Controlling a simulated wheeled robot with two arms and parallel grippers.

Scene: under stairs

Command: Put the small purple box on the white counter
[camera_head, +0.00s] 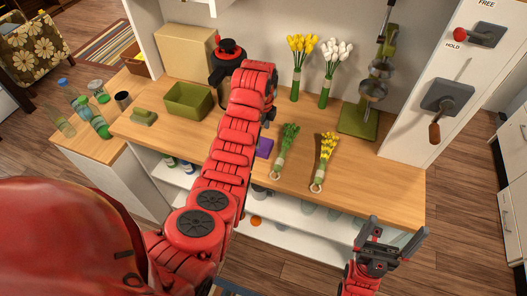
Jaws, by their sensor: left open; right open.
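The small purple box (264,147) lies on the wooden top of the workbench, partly hidden by my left arm. My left gripper (270,114) is at the end of the red arm, just above and behind the box in the picture. Only a small dark part of it shows past the wrist, and it is apart from the box. My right gripper (394,230) is open and empty, in front of the bench's right part. White cabinet fronts (513,207) stand at the right edge; I cannot tell whether they belong to the white counter.
The wooden workbench (400,190) holds a green bin (188,101), a black and red pot-like object (226,62), two bouquets lying down (325,160), upright tulips (302,58) and a green stand (358,121). Bottles (98,126) stand at left. Wooden floor (455,240) is free at right.

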